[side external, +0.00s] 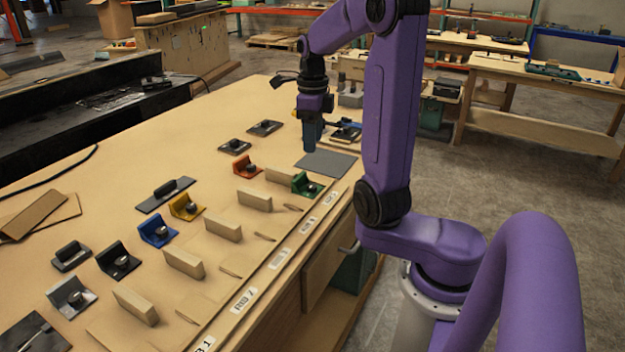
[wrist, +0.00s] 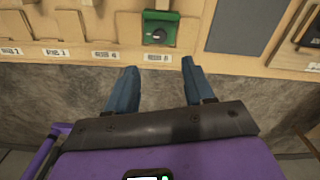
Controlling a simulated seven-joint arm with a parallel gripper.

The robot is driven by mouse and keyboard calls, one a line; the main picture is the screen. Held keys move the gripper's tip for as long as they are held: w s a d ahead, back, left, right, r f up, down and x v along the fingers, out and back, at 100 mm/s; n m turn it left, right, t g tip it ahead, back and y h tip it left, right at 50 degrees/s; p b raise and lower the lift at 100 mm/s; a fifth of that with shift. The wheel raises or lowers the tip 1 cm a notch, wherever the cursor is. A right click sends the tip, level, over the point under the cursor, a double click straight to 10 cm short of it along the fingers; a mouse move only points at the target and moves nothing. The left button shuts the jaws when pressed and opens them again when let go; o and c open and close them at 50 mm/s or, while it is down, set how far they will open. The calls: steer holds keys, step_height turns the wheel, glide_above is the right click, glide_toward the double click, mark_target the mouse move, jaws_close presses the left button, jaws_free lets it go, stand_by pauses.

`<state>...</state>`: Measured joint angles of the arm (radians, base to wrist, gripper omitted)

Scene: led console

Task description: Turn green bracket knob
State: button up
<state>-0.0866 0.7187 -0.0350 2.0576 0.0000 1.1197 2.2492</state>
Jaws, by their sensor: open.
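The green bracket (side external: 307,184) stands near the right edge of the wooden table, with a dark round knob on it. In the wrist view the green bracket (wrist: 160,27) is at the top centre, and its dark knob (wrist: 158,36) faces the camera. My gripper (side external: 309,148) hangs above the table, behind the green bracket in the side view and apart from it. In the wrist view my gripper's two blue fingers (wrist: 160,67) are spread apart with nothing between them. The bracket shows beyond the fingertips.
A dark grey flat plate (side external: 326,163) lies behind the green bracket. Orange (side external: 243,169), yellow (side external: 183,206), blue (side external: 154,231) and black (side external: 115,262) brackets stand to the left. Upright wooden blocks (side external: 254,199) line the front. White labels mark the table's edge.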

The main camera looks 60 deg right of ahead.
mark_target(312, 186)
step_height(312, 186, down, 12)
steer(key=shift+f, duration=0.1)
stand_by(0.4)
jaws_close()
